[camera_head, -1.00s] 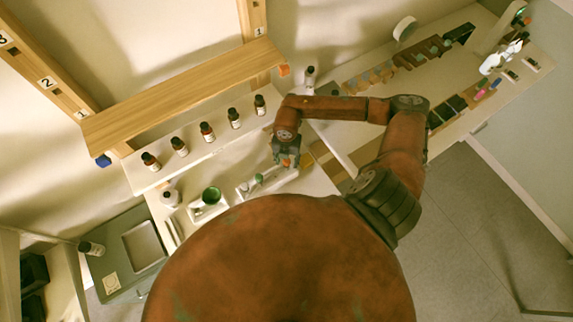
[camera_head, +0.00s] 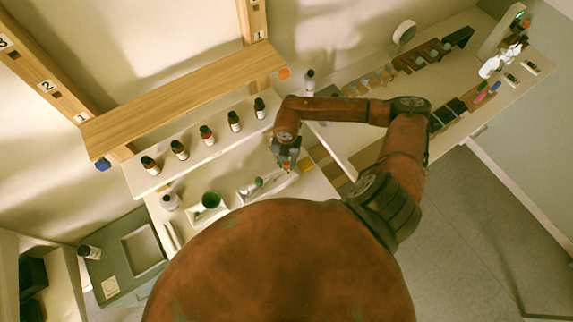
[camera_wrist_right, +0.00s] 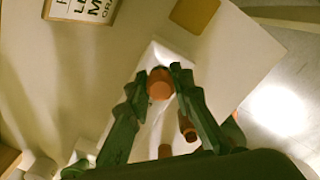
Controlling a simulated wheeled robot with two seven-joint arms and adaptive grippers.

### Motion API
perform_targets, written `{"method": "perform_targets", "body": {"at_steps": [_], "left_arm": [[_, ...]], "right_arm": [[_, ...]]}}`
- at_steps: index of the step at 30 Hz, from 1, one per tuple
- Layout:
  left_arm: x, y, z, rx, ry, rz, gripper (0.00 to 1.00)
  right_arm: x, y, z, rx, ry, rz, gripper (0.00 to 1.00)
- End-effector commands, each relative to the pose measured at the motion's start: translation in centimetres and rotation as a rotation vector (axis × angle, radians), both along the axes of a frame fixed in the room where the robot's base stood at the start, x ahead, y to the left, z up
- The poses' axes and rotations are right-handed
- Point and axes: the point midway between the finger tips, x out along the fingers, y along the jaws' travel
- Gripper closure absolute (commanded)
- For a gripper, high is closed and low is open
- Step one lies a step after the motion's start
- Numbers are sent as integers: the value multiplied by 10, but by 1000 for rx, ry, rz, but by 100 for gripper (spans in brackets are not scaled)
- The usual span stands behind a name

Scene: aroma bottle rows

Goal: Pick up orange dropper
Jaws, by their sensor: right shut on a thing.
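The orange dropper (camera_wrist_right: 160,84) shows in the right wrist view with its rounded orange top between my fingertips. My right gripper (camera_wrist_right: 165,78) is shut on it, one green finger on each side. In the head view my right gripper (camera_head: 287,163) hangs over the right end of the white dropper tray (camera_head: 245,190), and a small spot of orange shows at its tips. The lower part of the dropper is hidden, and I cannot tell whether it is clear of the tray. A green-topped dropper (camera_head: 258,182) stands in the tray to the left. My left gripper is out of view.
A row of several dark bottles (camera_head: 207,135) stands on the white ledge behind. A white holder with a green cup (camera_head: 211,199) is left of the tray. A grey tray (camera_head: 142,245) lies further left. A wooden shelf (camera_head: 185,98) overhangs the back.

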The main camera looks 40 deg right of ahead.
Motion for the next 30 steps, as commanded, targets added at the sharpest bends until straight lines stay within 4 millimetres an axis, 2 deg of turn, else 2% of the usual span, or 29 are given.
{"method": "perform_targets", "body": {"at_steps": [11, 17, 27, 30], "left_arm": [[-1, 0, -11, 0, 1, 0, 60], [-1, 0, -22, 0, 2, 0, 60], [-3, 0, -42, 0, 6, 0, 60], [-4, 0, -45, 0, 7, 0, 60]], "right_arm": [[1, -1, 57, -3, -3, 2, 85], [-43, 4, 57, -2, 3, 4, 85], [-134, 14, 57, -2, 4, 5, 85], [-153, 16, 57, -2, 3, 4, 85]]}}
